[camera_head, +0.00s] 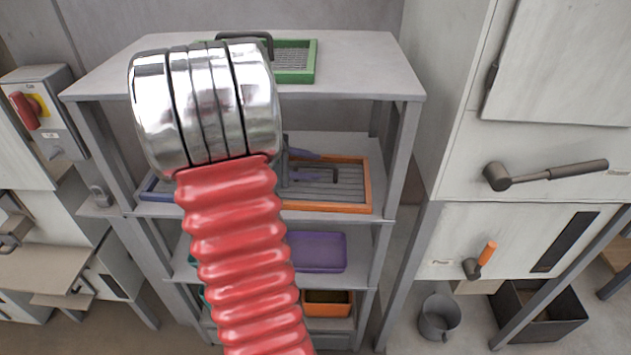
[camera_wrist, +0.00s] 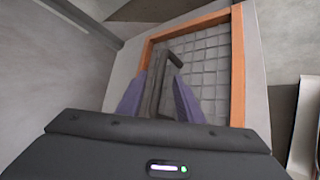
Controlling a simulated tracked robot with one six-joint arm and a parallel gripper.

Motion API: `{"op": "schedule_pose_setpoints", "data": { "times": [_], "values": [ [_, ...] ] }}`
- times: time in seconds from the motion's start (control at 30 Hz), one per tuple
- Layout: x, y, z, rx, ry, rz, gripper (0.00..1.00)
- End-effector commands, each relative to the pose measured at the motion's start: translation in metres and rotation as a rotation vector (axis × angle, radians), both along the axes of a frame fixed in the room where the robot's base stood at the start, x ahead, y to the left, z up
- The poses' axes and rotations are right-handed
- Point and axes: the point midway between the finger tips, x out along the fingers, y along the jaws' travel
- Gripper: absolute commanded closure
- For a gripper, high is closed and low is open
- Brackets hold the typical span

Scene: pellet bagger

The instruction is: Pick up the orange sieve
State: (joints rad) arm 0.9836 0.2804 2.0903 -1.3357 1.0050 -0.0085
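The orange sieve (camera_head: 371,187) lies on the second shelf, with an orange frame, a grey mesh and a dark arched handle (camera_head: 318,178). In the wrist view, the sieve's frame (camera_wrist: 238,68) and mesh fill the upper middle, and the handle (camera_wrist: 173,62) rises between my purple fingers. My gripper (camera_wrist: 161,77) is over the sieve, its fingers apart on either side of the handle. It looks open, though contact with the handle is hard to judge. In the head view, my gripper (camera_head: 296,157) is partly hidden behind my red arm, as is the sieve's left part.
A green sieve (camera_head: 294,62) lies on the top shelf, above my gripper. A blue-edged item (camera_head: 158,188) sits left on the same shelf. A purple tray (camera_head: 318,252) and an orange bin (camera_head: 327,304) are below. The shelf posts (camera_head: 402,150) flank the space.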

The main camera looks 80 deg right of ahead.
Motion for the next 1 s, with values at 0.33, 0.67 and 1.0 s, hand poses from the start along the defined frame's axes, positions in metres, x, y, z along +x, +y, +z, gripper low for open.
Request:
{"op": "schedule_pose_setpoints", "data": {
  "times": [0.33, 0.67, 1.0],
  "values": [
    [-0.0001, -0.0004, 0.0000, -0.001, 0.000, 0.001, 0.67],
    [-0.0002, -0.0004, 0.0001, -0.001, 0.000, 0.001, 0.78],
    [-0.0002, -0.0001, -0.0003, 0.000, 0.000, 0.000, 1.00]
  ]
}}
